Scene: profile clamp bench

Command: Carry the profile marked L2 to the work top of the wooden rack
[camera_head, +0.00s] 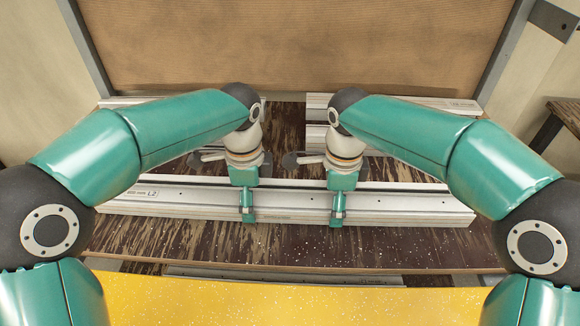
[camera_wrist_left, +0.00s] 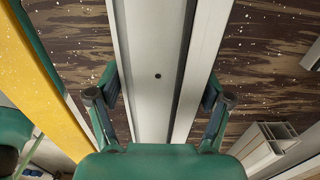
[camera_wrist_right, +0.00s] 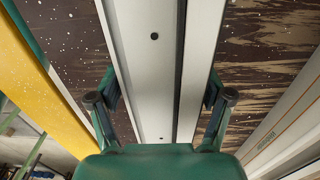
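The long silver profile marked L2 (camera_head: 290,200) lies left to right on the dark speckled wooden top (camera_head: 300,243), its label near the left end. My left gripper (camera_head: 247,207) and right gripper (camera_head: 338,209) come down over its middle, a short way apart. In the left wrist view the fingers of the left gripper (camera_wrist_left: 160,92) stand either side of the profile (camera_wrist_left: 155,45). In the right wrist view the fingers of the right gripper (camera_wrist_right: 163,95) straddle the profile (camera_wrist_right: 150,75) likewise. Both look open, with narrow gaps; contact is not clear.
Other light profiles (camera_head: 445,104) lie at the back, partly hidden by my arms. An upright brown panel (camera_head: 300,45) stands behind. A yellow surface (camera_head: 270,303) runs along the front, with a grey rail (camera_head: 290,277) just beyond it. A dark wooden piece (camera_head: 565,113) shows at far right.

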